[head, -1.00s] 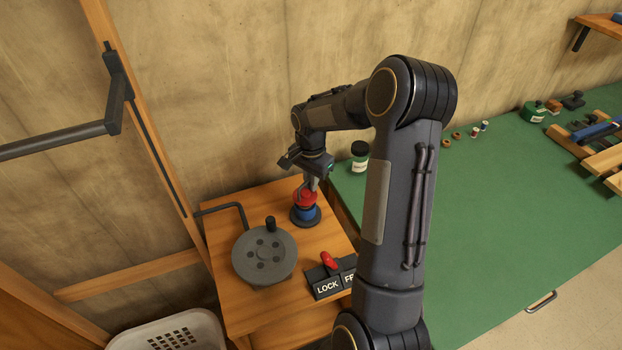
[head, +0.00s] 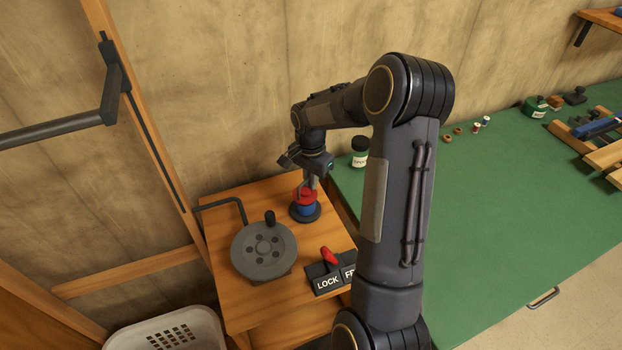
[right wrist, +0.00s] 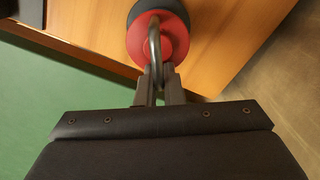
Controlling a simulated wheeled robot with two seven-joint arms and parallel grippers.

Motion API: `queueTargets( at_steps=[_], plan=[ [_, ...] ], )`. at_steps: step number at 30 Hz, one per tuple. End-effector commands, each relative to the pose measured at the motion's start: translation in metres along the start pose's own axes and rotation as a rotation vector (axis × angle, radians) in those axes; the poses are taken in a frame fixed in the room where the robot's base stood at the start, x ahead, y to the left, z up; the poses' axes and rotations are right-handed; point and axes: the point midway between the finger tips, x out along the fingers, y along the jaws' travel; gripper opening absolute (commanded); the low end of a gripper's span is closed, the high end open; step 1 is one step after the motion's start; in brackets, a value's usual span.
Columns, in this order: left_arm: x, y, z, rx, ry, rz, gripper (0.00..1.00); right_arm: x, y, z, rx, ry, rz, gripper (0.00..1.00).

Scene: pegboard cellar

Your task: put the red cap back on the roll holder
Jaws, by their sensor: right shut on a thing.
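The red cap (head: 302,197) sits at the top of the roll holder, directly over a blue roll (head: 306,209) on a round dark base (head: 315,216). I cannot tell whether it is fully seated. In the right wrist view the cap (right wrist: 174,42) is a red disc with a grey metal loop handle. My right gripper (head: 311,186) reaches down from above and is shut on the cap's handle. Its fingers (right wrist: 161,74) also show in the right wrist view. My left gripper is not in view.
The holder stands on a wooden stand (head: 231,201). A grey crank disc (head: 264,248) and a LOCK plate (head: 327,281) with a red lever (head: 329,256) are close by. A green bench (head: 480,220) lies right; a white basket (head: 165,331) stands below.

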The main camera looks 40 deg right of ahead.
Motion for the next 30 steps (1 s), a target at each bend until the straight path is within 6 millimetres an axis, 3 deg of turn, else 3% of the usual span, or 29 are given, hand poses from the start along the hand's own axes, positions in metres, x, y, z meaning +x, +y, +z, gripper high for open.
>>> queueTargets(
  at_steps=[13, 14, 18, 25, 30],
  plan=[
    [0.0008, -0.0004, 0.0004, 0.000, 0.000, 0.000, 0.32, 0.0011, -0.0001, 0.0000, 0.000, 0.000, 0.000, 0.00],
    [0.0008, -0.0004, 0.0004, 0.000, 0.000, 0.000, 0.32, 0.0011, -0.0001, 0.0000, 0.000, 0.000, 0.000, 0.11],
    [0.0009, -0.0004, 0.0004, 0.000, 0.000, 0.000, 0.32, 0.0011, -0.0001, 0.0000, 0.000, 0.000, 0.000, 0.30],
    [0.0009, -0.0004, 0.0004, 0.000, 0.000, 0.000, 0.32, 0.0012, 0.0000, -0.0001, 0.000, 0.000, 0.000, 0.34],
    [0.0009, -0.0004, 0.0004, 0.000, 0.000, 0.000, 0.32, 0.0012, 0.0000, 0.0000, 0.000, 0.000, 0.000, 0.55]
  ],
)
